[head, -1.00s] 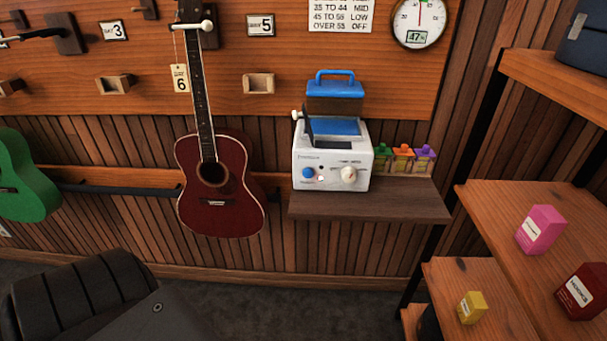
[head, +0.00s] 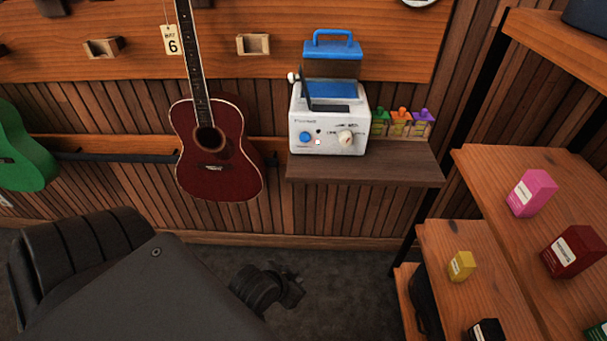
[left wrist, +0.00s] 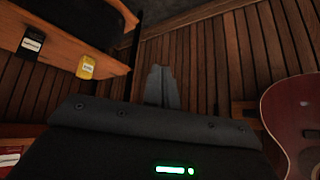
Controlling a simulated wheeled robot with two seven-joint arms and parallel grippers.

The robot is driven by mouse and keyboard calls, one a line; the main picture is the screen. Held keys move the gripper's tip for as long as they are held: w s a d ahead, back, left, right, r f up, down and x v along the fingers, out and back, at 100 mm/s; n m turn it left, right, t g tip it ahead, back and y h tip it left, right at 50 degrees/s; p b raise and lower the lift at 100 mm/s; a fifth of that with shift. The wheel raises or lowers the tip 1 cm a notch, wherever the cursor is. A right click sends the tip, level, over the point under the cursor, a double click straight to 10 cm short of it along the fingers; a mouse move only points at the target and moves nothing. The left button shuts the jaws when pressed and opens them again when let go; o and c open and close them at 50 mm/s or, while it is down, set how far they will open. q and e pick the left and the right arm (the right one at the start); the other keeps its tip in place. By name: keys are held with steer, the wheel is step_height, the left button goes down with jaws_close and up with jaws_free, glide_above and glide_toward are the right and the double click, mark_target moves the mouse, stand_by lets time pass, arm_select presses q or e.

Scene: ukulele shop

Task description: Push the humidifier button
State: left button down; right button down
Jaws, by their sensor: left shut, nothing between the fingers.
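The humidifier is a white box (head: 329,123) with a blue handled lid (head: 332,47) raised at its back. It stands on a dark wooden wall shelf (head: 365,168) in the head view. Its front has a round blue button (head: 305,137) at the left and a pale knob (head: 346,138) at the right. My left gripper (head: 288,291) is low over the floor, below and clear of the shelf, and touches nothing. Its fingers, shut and empty, show in the left wrist view (left wrist: 162,87). The humidifier is not seen there. My right gripper is out of view.
A red ukulele (head: 215,150) hangs just left of the humidifier. Shelves with small boxes (head: 531,192) fill the right side. The space in front of the humidifier is clear.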

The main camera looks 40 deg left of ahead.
arm_select(q)
steer(key=w+a+r+t+y, duration=0.1)
steer(key=w+a+r+t, duration=0.2)
steer(key=w+r+t, duration=0.25)
steer(key=w+a+r+t, duration=0.4)
steer(key=w+r, duration=0.3)
step_height(320, 180, up, 9)
steer(key=a+m+t, duration=0.1)
steer(key=a+t, duration=0.1)
steer(key=t, duration=0.5)
steer(key=shift+w+a+m+h, duration=0.3)
steer(key=shift+w+a+h, duration=0.1)
